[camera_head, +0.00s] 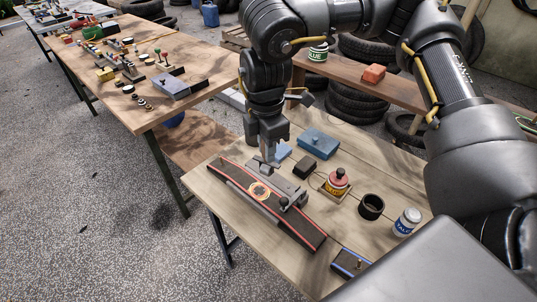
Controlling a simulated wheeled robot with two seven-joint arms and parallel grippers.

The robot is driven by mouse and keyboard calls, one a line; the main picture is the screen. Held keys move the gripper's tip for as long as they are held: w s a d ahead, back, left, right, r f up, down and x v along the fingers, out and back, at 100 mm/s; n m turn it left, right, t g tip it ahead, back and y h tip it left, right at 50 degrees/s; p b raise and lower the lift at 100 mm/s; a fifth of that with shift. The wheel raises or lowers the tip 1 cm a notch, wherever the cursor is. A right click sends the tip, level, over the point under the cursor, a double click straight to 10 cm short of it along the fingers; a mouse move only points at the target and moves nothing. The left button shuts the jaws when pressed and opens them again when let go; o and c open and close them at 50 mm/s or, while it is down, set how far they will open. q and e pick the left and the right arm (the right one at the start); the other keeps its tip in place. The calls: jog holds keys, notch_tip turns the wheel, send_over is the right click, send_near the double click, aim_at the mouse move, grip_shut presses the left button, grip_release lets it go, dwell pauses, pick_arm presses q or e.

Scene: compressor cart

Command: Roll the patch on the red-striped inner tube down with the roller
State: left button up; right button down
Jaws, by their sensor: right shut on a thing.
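The red-striped inner tube (303,230) is a flat black strip with red edges, lying slantwise across the near bench. The patch (259,190) is a round orange and pale spot near the tube's middle. My right gripper (269,157) points down over the far edge of the tube, behind the patch. It is shut on a small grey piece that looks like the roller (268,167); the fingers hide most of it. I cannot tell whether it touches the tube. My left gripper is out of view.
A grey clamp-like fixture (289,203) lies along the tube. Beyond it are a blue box (318,143), a dark block (304,167), a red and yellow bottle (337,181), a black ring (371,207) and a white-blue jar (406,222). The bench's left front corner is bare.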

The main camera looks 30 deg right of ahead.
jog(key=n, duration=0.3)
jog(key=shift+s+f+n, duration=0.1)
jog(key=shift+s+n, duration=0.1)
jog(key=shift+n, duration=0.1)
jog(key=n, duration=0.5)
jog(key=shift+s+a+f+n+p, duration=0.15)
jog(key=shift+s+f+n+p, duration=0.15)
jog(key=shift+f+p, duration=0.05)
jog(key=n, duration=0.5)
jog(key=shift+s+f, duration=0.25)
jog(key=shift+s, duration=0.05)
jog(key=shift+a+f+n, duration=0.1)
jog(key=shift+n, duration=0.5)
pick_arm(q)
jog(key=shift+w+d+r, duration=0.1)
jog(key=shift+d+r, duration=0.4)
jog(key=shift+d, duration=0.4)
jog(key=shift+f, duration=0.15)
pick_arm(e)
jog(key=shift+f, duration=0.1)
